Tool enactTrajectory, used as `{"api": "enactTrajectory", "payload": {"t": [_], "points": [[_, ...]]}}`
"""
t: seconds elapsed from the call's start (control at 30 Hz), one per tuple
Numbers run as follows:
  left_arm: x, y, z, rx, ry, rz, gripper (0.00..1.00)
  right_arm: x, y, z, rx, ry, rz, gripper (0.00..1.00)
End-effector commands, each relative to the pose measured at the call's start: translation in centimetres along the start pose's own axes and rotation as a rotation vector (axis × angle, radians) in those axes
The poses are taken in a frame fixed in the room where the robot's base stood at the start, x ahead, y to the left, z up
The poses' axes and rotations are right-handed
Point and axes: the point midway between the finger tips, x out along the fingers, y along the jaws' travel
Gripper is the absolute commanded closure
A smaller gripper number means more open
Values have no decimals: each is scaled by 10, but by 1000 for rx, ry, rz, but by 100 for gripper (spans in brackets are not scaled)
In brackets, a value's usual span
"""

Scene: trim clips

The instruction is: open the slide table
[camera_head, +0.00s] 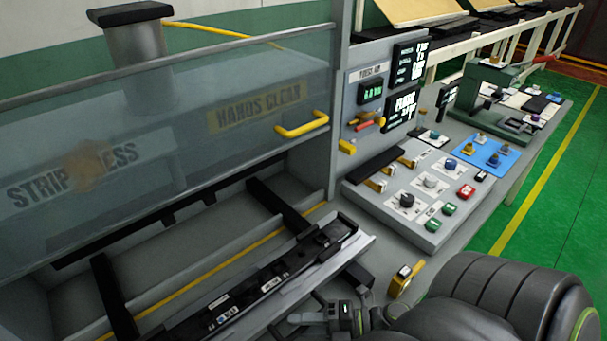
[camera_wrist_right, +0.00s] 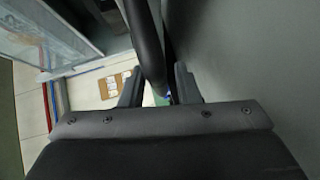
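The slide table (camera_head: 262,283) is a long dark carriage with a pale metal front edge, low at the front of the press in the head view. It sits across black rails (camera_head: 279,204) that run back under the clear guard. My right gripper (camera_head: 318,316) is at its front right side, partly hidden by my arm. In the right wrist view, my right gripper (camera_wrist_right: 158,88) has its fingers apart, with a dark rounded bar (camera_wrist_right: 148,45) between them. The bar looks like a handle; gaps show beside it, and I cannot tell whether a finger touches it. My left gripper is not in view.
The clear guard (camera_head: 170,130) with a yellow handle (camera_head: 302,125) stands above the rails. A control panel (camera_head: 420,190) with knobs and buttons is at right. A yellow-handled switch (camera_head: 404,280) is near my right arm. Green floor (camera_head: 560,200) lies beyond.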

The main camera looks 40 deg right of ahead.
Motion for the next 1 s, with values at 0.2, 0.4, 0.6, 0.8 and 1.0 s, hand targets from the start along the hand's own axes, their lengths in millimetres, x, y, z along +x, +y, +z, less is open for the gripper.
{"api": "enactTrajectory", "payload": {"t": [0.2,0.4,0.6,0.8,1.0], "points": [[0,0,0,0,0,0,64,0,0,0,0,0,0,66],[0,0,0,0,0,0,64,0,0,0,0,0,0,66],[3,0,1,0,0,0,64,-6,-2,0,0,1,-2,66],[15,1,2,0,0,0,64,-32,-4,0,0,2,-6,66],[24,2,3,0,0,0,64,-62,-3,0,2,2,-6,66]]}}
